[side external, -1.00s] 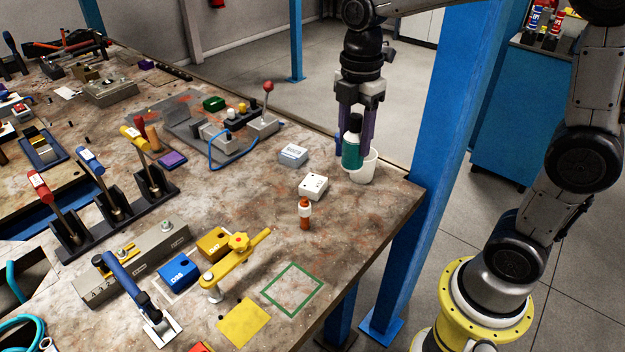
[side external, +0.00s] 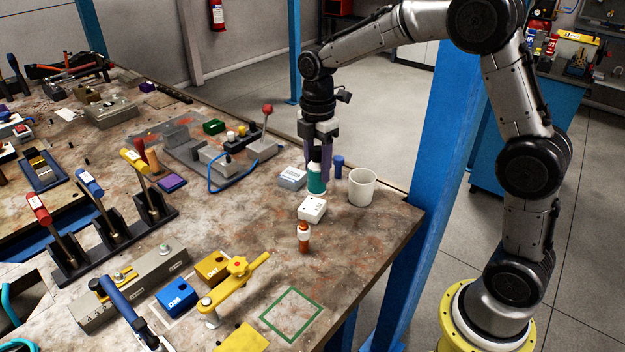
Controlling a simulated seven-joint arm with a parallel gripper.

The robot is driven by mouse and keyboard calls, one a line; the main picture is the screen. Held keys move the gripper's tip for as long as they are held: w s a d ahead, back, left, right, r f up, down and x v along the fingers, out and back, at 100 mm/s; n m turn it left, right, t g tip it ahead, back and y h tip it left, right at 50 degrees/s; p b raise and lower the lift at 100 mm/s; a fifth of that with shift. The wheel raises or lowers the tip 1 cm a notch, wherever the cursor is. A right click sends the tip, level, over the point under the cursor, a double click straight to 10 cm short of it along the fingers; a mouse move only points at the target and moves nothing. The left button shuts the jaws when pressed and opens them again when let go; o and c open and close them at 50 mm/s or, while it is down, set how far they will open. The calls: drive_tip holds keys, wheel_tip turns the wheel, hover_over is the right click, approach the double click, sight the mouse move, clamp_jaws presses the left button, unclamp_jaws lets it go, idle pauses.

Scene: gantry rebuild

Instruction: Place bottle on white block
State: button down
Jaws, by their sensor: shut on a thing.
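My gripper (side external: 318,163) has purple fingers and points straight down, shut on a teal bottle (side external: 317,181). The bottle is upright, with a pale upper part between the fingers. The white block (side external: 312,208), with small dark dots on it, lies on the bench just below the bottle in the picture. The bottle's base shows slightly above the block's back edge. I cannot tell from this one view whether the bottle is over the block or behind it, or how high its base is.
A white mug (side external: 362,188) and a blue cylinder (side external: 338,166) stand to the right. A grey-white box (side external: 292,178) lies close on the left. A small orange bottle (side external: 304,238) stands in front of the white block. A green square outline (side external: 291,315) marks clear bench.

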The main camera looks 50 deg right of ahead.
sight(312, 180)
drive_tip(key=shift+w+f, duration=0.45)
drive_tip(key=shift+f, duration=0.1)
drive_tip(key=shift+w+f, duration=0.15)
drive_tip(key=shift+f, duration=0.75)
drive_tip(key=shift+w+f, duration=0.1)
drive_tip(key=shift+f, duration=0.8)
drive_tip(key=shift+f, duration=0.1)
drive_tip(key=shift+c, duration=1.5)
unclamp_jaws()
